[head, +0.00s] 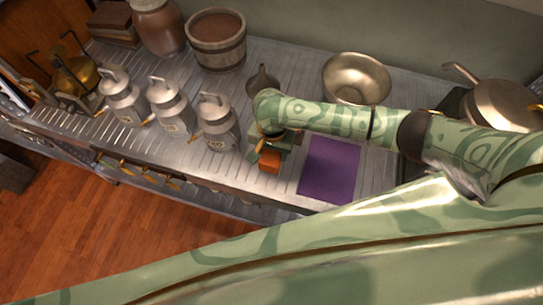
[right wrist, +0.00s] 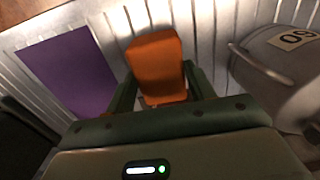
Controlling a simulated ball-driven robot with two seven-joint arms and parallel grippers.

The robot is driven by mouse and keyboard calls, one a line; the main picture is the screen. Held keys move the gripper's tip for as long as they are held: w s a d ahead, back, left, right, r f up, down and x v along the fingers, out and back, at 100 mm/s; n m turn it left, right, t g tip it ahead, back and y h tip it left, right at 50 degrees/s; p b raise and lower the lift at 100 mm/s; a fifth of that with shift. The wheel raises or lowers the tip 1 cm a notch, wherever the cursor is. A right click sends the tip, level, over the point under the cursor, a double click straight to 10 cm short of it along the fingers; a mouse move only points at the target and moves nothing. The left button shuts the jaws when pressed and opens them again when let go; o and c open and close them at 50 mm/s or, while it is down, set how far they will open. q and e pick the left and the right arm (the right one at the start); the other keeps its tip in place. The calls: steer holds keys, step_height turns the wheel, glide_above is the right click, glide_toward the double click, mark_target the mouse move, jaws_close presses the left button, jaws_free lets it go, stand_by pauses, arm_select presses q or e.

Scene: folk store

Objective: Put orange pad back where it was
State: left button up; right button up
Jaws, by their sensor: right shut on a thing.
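The orange pad (head: 269,160) shows at the tip of my right gripper (head: 271,146) in the head view, left of the purple mat. In the right wrist view the orange pad (right wrist: 157,66) sits between the two fingers of my right gripper (right wrist: 160,88), which is shut on it. The pad looks upright, and I cannot tell if it touches the counter. My left gripper is not in view.
A purple mat (head: 329,170) lies flat on the ribbed metal counter (head: 200,172). Several metal milk cans (head: 218,124) stand to the left of my gripper. A metal bowl (head: 356,78) and a pan (head: 503,103) are at the back right. A wooden bucket (head: 216,42) stands behind.

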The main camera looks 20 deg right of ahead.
mark_target(272, 153)
step_height(272, 153, down, 3)
steer(key=shift+f+b, duration=0.2)
steer(key=shift+b, duration=0.45)
steer(key=shift+s+r, duration=0.1)
steer(key=shift+r, duration=0.05)
steer(key=shift+c, duration=0.5)
steer(key=o, duration=1)
step_height(272, 153, up, 12)
steer(key=p, duration=0.7)
